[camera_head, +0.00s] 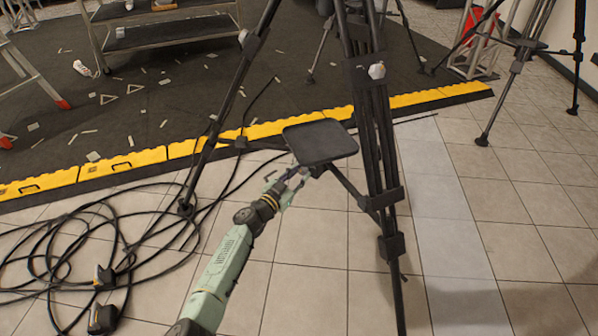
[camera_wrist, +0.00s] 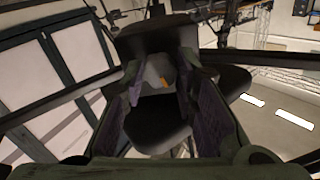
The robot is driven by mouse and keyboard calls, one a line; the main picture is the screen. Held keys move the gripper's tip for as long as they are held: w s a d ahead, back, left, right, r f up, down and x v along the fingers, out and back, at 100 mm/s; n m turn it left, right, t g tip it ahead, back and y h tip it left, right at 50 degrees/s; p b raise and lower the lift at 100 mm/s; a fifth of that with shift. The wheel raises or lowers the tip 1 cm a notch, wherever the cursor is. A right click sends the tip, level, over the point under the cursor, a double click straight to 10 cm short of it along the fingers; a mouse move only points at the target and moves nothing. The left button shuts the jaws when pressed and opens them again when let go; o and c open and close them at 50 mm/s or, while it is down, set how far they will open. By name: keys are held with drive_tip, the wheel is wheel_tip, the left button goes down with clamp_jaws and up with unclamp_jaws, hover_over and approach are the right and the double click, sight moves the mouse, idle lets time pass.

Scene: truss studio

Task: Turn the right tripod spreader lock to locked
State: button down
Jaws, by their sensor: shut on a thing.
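A black tripod (camera_head: 375,130) stands in front of me with a dark square tray (camera_head: 320,142) between its legs. My gripper (camera_head: 298,174) reaches up to the tray's near underside, left of the tripod's thick leg. In the wrist view, my gripper (camera_wrist: 160,88) has its two fingers closed around a grey knob-like part (camera_wrist: 150,72) with a small orange mark, which I take to be the spreader lock. Dark parts surround it. In the head view the lock is hidden by the tray and gripper. Its exact turn angle cannot be told.
Looped black cables (camera_head: 120,225) lie on the tiles at left. A yellow-edged cable ramp (camera_head: 130,160) borders a dark mat with scattered scraps. Another tripod (camera_head: 518,62) and a red object (camera_head: 478,28) stand at the back right. Tiled floor right of the near tripod is clear.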

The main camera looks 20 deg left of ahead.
drive_tip(key=m+p, duration=0.1)
drive_tip(key=m, duration=0.5)
drive_tip(key=shift+d+m+p, duration=0.1)
drive_tip(key=shift+m+p, duration=0.2)
drive_tip(key=shift+p, duration=0.1)
drive_tip(key=m, duration=0.5)
drive_tip(key=shift+f, duration=0.1)
drive_tip(key=shift+m, duration=0.4)
drive_tip(key=c, duration=1.3)
unclamp_jaws()
